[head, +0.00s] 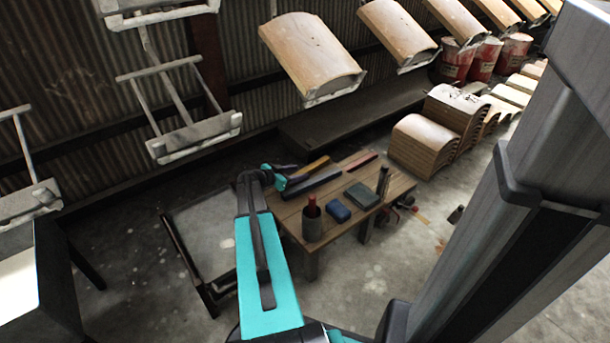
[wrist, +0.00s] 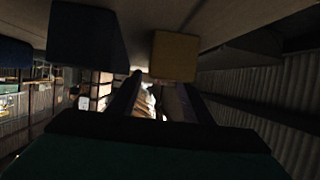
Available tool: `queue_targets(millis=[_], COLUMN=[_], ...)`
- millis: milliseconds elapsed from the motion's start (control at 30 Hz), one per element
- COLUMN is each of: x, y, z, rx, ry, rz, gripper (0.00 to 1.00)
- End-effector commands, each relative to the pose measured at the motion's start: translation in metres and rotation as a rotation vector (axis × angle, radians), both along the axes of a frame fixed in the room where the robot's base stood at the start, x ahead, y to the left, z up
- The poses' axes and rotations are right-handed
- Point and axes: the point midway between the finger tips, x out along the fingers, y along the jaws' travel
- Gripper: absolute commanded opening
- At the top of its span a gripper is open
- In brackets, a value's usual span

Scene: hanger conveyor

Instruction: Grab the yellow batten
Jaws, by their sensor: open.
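The yellow batten (head: 313,165) lies on the wooden table (head: 333,234), near its far left edge. In the wrist view, which looks upside down with the tabletop above, the batten's end (wrist: 174,56) faces the camera. My gripper (head: 287,176) is at the table's left edge, close to the near end of the batten. In the wrist view its two dark fingers (wrist: 160,98) are apart with nothing between them. The batten's end shows just above the fingers in that picture. Whether they touch it cannot be told.
A dark blue batten (head: 311,183) lies beside the yellow one; its end (wrist: 85,42) shows in the wrist view.

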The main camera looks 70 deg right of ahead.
Motion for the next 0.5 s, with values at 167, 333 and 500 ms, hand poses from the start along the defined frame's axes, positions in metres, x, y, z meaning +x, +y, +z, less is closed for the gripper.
queue_targets(millis=[167,333,500], x=[-0.010,-0.016,-0.016], y=[-0.019,-0.028,-0.029], z=[-0.010,-0.013,-0.012], rx=[0.000,0.000,0.000], ry=[0.000,0.000,0.000], rz=[-0.001,-0.001,0.000], gripper=[0.45,0.45,0.45])
